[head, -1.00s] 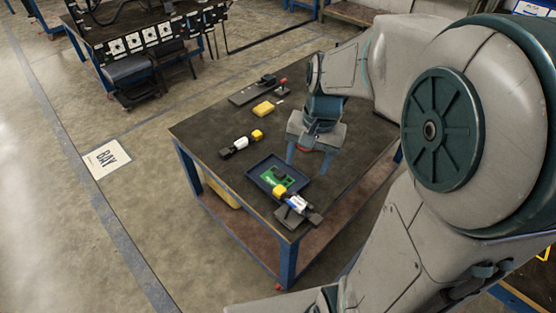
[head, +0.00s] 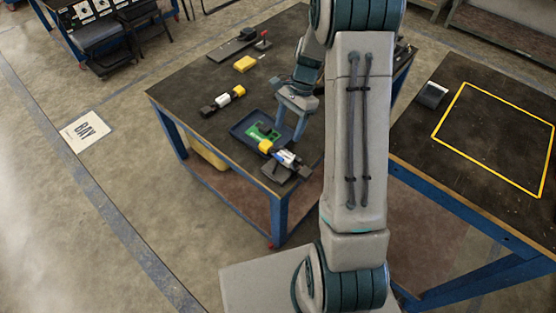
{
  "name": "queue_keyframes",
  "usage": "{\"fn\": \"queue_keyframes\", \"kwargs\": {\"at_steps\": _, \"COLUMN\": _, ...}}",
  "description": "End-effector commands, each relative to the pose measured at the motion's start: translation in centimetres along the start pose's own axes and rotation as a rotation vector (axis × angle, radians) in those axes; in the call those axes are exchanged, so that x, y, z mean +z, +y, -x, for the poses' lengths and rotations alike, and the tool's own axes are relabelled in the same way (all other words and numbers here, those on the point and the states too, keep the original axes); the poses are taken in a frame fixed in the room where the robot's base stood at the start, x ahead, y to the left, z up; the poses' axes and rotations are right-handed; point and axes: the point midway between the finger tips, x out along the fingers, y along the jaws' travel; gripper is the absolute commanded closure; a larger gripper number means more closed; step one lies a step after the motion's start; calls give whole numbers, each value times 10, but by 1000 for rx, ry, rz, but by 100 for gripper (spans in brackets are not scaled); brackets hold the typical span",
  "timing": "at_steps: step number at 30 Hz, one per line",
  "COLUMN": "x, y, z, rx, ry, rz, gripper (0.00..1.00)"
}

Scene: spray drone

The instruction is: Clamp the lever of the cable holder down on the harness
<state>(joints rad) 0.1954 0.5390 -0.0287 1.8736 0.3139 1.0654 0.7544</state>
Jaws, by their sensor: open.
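A dark flat fixture (head: 233,49) with a red-tipped lever (head: 263,39) lies at the back of the dark work table; it looks like the cable holder. The lever appears raised, but its exact angle is too small to tell. I cannot make out a harness in it. My gripper (head: 288,131) points down with two blue-grey fingers apart and empty. It is over or beside the right side of the blue tray, well in front of the fixture. My arm hides part of the table's right side.
The tray (head: 238,132) holds a green board (head: 262,130). A black, white and yellow part (head: 285,158) sits on a stand at the front; a similar one (head: 222,100) lies left. A yellow block (head: 245,63) lies near the fixture. A second table (head: 480,215) stands right.

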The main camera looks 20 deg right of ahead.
Motion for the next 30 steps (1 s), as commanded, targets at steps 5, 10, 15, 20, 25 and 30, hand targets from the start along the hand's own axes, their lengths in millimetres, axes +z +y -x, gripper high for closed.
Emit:
{"fn": "queue_keyframes", "kwargs": {"at_steps": 5, "x": 1, "y": 1, "z": -36, "rx": 4, "ry": -4, "rz": 2, "gripper": 39}}
{"fn": "queue_keyframes", "kwargs": {"at_steps": 10, "x": 1, "y": 1, "z": -72, "rx": 5, "ry": -3, "rz": 2, "gripper": 39}}
{"fn": "queue_keyframes", "kwargs": {"at_steps": 15, "x": 1, "y": 1, "z": -103, "rx": 3, "ry": -2, "rz": 2, "gripper": 39}}
{"fn": "queue_keyframes", "kwargs": {"at_steps": 20, "x": 1, "y": 1, "z": -119, "rx": 2, "ry": -1, "rz": 3, "gripper": 39}}
{"fn": "queue_keyframes", "kwargs": {"at_steps": 25, "x": 1, "y": 0, "z": -125, "rx": 0, "ry": 1, "rz": 4, "gripper": 39}}
{"fn": "queue_keyframes", "kwargs": {"at_steps": 30, "x": 1, "y": 0, "z": -125, "rx": -1, "ry": 1, "rz": 4, "gripper": 39}}
